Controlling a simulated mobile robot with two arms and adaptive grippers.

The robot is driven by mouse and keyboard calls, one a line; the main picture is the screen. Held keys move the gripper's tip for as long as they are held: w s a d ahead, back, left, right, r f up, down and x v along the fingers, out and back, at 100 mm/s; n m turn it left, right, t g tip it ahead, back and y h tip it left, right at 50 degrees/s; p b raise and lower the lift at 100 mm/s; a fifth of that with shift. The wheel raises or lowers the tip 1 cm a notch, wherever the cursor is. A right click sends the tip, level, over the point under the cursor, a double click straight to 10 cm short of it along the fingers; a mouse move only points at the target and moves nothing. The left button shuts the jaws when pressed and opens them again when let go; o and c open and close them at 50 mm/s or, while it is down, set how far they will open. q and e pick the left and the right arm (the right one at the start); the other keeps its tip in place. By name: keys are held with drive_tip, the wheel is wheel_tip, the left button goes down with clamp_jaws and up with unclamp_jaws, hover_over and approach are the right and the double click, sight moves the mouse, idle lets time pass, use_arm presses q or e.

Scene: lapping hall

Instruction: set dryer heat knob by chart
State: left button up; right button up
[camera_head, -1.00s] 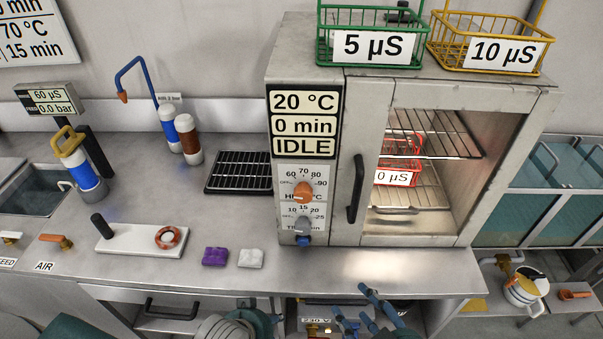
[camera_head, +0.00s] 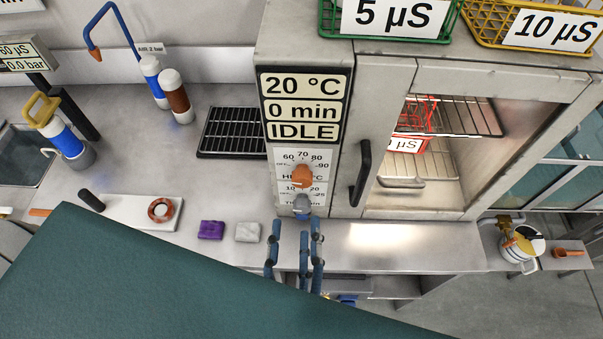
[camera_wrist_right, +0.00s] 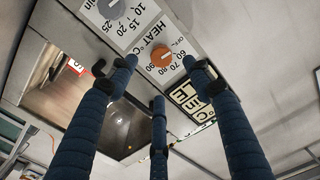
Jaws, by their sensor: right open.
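The orange heat knob (camera_head: 302,176) sits on the dryer's front panel, under the display (camera_head: 303,105) reading 20 °C, 0 min, IDLE. Its dial shows 60, 70, 80 and 90; I cannot tell its exact setting. The grey time knob (camera_head: 301,203) is just below. My right gripper (camera_head: 297,227) is open and empty in front of the panel, its blue fingers pointing up below the knobs. In the right wrist view the heat knob (camera_wrist_right: 161,55) shows between the spread fingertips, apart from them. The wall chart is almost wholly cut off at top left. My left gripper is not in view.
The dryer door handle (camera_head: 362,172) is right of the panel. A red basket (camera_head: 418,118) stands inside the dryer. Green (camera_head: 330,20) and yellow (camera_head: 480,25) baskets stand on top. Purple (camera_head: 211,230) and white (camera_head: 248,232) blocks lie on the counter left of the gripper.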

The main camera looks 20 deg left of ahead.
sight(302, 185)
drive_tip(key=b+x, duration=0.2)
drive_tip(key=x, duration=0.7)
drive_tip(key=shift+w+f, duration=0.1)
drive_tip(key=shift+w, duration=0.15)
drive_tip(key=shift+w+a+b, duration=0.15)
drive_tip(key=shift+w+b, duration=0.2)
drive_tip(key=shift+w, duration=0.1)
drive_tip(key=c, duration=1.1)
